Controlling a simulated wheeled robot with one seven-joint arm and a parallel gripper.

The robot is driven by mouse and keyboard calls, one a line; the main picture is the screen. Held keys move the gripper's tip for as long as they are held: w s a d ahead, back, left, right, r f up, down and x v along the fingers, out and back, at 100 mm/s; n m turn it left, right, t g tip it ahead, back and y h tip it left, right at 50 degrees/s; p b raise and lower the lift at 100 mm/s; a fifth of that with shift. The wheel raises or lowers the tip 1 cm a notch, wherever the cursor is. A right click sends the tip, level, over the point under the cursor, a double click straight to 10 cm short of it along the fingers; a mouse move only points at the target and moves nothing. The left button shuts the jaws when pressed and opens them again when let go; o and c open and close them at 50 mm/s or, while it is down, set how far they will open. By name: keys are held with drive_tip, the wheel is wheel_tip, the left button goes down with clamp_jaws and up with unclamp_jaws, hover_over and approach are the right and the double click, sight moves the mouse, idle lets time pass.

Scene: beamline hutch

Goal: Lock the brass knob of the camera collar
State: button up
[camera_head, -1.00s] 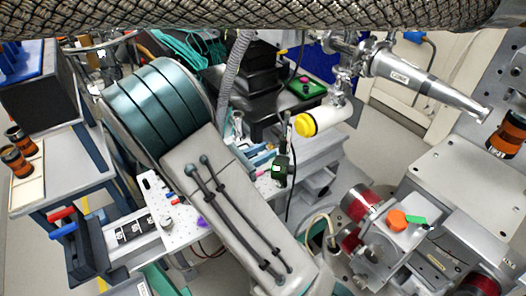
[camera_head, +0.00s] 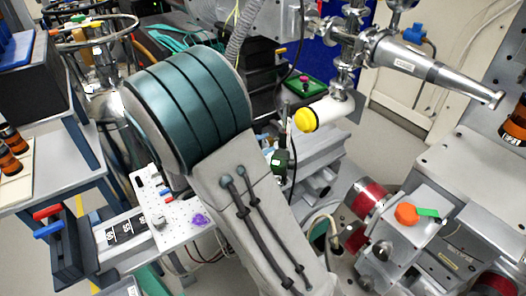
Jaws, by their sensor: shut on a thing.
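I cannot make out the brass knob or the camera collar in this view. My teal-ringed arm and its grey link cross the middle and run down to the bottom edge. My gripper does not show; the end of the arm is out of sight. A grey metal assembly (camera_head: 441,267) stands at the lower right, with a red-banded cylinder (camera_head: 369,199). An orange knob-like piece (camera_head: 406,214) and a green tab (camera_head: 428,212) sit on top of it. None of these shows clearly as the collar.
A white perforated plate (camera_head: 177,225) with small parts lies left of my arm. A yellow-capped white cylinder (camera_head: 330,115) hangs behind it, below a metal pipe (camera_head: 425,66). A black rack with red and blue handles (camera_head: 62,243) stands lower left. Pale floor shows at the right rear.

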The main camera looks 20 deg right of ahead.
drive_tip(key=m+b, duration=0.2)
drive_tip(key=b, duration=0.1)
drive_tip(key=m+b, duration=0.6)
drive_tip(key=shift+f, duration=0.25)
drive_tip(key=shift+r+m+b, duration=0.15)
drive_tip(key=shift+m+b, duration=0.75)
drive_tip(key=shift+b, duration=0.05)
drive_tip(key=shift+a+r, duration=0.1)
drive_tip(key=o, duration=1)
drive_tip(key=s+a, duration=0.2)
drive_tip(key=a, duration=1.1)
drive_tip(key=shift+s+a, duration=0.3)
